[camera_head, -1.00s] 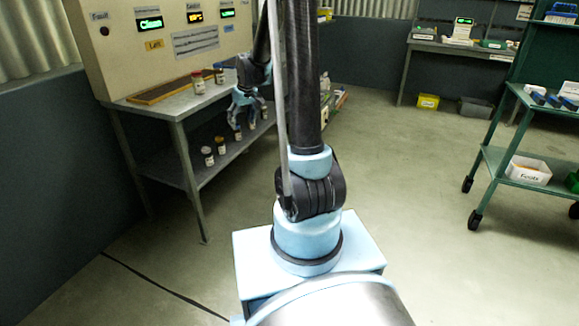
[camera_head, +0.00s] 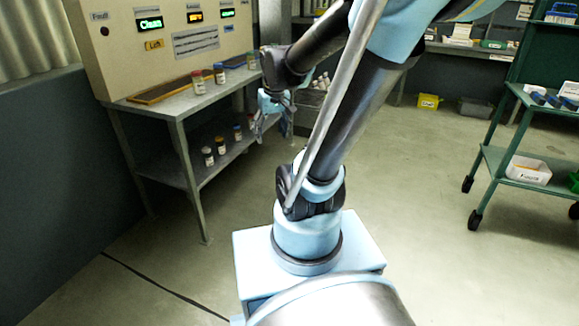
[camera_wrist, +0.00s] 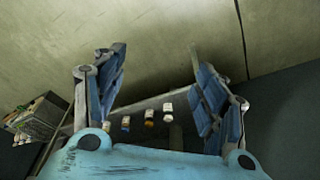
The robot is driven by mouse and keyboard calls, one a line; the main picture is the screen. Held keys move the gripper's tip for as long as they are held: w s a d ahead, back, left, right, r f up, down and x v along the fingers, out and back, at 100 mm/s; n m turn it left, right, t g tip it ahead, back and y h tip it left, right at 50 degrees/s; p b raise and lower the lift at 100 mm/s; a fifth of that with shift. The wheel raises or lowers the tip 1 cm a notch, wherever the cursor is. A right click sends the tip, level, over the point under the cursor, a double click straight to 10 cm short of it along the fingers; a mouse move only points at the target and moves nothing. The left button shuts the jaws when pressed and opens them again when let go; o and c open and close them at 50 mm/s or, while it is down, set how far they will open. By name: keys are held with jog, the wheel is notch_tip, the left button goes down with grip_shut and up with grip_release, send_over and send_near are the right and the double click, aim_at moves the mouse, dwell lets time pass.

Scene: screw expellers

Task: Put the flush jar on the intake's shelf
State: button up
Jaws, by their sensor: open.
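Several small labelled jars stand on the bench with the panel; their labels are too small to read, so I cannot tell which is the flush jar. A red-lidded jar (camera_head: 198,83), a blue-lidded jar (camera_head: 219,74) and a third jar (camera_head: 251,61) stand on the top. A white-lidded jar (camera_head: 207,156) and others stand on the lower shelf (camera_head: 190,174). I cannot tell which shelf is the intake's. My gripper (camera_head: 259,132) is open and empty, in front of the bench's right end. In the wrist view several jars (camera_wrist: 149,117) show beyond its open fingers (camera_wrist: 158,62).
The panel (camera_head: 165,40) with lit displays rises behind the bench top. A green cart (camera_head: 510,160) stands at right, with a yellow bin (camera_head: 428,102) on the floor farther back. The floor between is clear.

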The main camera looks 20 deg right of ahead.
jog(key=s+d+f+m, duration=0.1)
jog(key=s+f, duration=0.1)
jog(key=s, duration=0.4)
jog(key=s+d+f+m, duration=0.1)
jog(key=s+d+f, duration=0.1)
jog(key=s, duration=0.5)
jog(key=shift+s+f+h, duration=0.2)
jog(key=shift+f+h, duration=0.1)
jog(key=shift+f, duration=0.5)
